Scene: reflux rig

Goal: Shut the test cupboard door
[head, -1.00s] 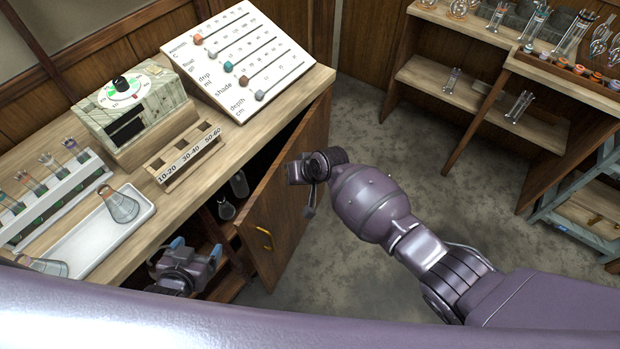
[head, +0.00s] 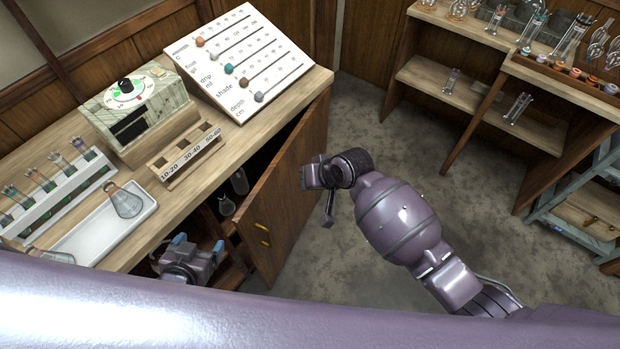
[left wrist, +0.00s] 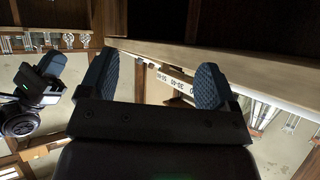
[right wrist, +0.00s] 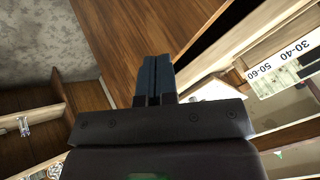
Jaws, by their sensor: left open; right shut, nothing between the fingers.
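The brown wooden cupboard door (head: 290,190) stands ajar below the bench, with a yellow handle (head: 262,228) on its outer face. A dark gap with glassware inside shows to its left. My right gripper (head: 309,178) is beside the door's outer face; its shut, empty fingers show in the right wrist view (right wrist: 155,80) against brown wood. I cannot tell whether they touch the door. My left gripper (head: 198,243) is open and empty at the bench's front edge, left of the door, near the cupboard opening; its spread blue fingers show in the left wrist view (left wrist: 155,82).
The bench (head: 100,140) carries a test-tube rack (head: 55,195), a white tray (head: 95,240) with flasks, a dial box (head: 135,115), a labelled rack (head: 188,157) and a slider board (head: 240,60). Shelves (head: 440,85) stand at right. The floor (head: 400,130) between is clear.

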